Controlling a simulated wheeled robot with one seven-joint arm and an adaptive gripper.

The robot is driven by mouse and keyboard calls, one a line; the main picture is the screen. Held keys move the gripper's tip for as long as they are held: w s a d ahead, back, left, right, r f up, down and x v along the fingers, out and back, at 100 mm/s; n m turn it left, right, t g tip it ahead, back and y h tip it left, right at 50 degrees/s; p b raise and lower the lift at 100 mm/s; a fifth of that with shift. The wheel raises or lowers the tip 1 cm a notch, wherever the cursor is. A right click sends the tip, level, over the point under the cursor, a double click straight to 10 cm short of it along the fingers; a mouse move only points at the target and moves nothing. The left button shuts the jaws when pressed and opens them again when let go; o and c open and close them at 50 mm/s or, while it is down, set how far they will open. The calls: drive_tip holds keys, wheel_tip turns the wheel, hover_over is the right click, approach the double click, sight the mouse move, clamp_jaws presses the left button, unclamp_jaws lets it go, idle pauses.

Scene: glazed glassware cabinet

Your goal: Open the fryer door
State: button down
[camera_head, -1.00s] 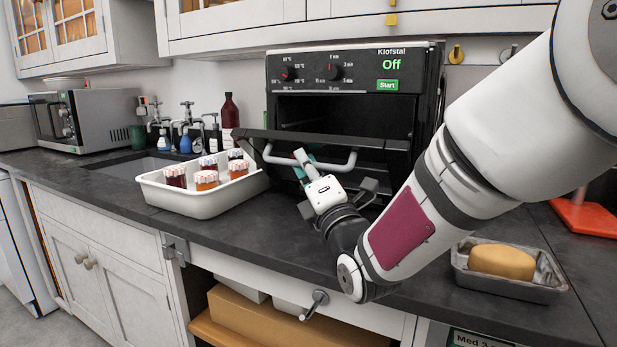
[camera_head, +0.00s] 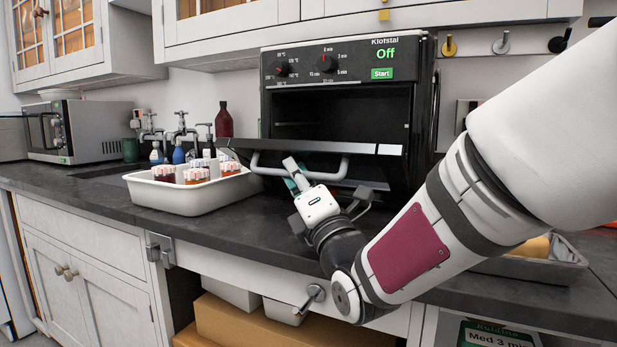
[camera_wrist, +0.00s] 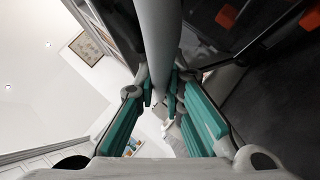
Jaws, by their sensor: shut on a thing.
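The fryer (camera_head: 350,62) is a black box with two dials, a green "Off" display and a Start button. Its door (camera_head: 362,149) hangs partly open, tilted out from the front along its lower side, and the dark cavity shows above it. The pale bar handle (camera_head: 335,175) runs across the door's outer face. My gripper (camera_head: 293,170) is shut on the handle, left of its middle, from the front and below. In the wrist view the handle (camera_wrist: 158,35) passes between the teal-padded fingers (camera_wrist: 160,95).
A white tray (camera_head: 150,195) with several lidded jars stands left of the fryer, close to the door's left end. A metal tray (camera_head: 535,265) is at the right behind my arm. A microwave (camera_head: 85,130) stands far left. The counter front (camera_head: 235,225) is clear.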

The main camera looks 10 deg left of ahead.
drive_tip(key=shift+r, duration=0.1)
drive_tip(key=c, duration=1.7)
unclamp_jaws()
drive_tip(key=shift+o, duration=0.2)
drive_tip(key=v, duration=0.7)
drive_tip(key=shift+s, duration=0.3)
drive_tip(key=shift+d, duration=0.15)
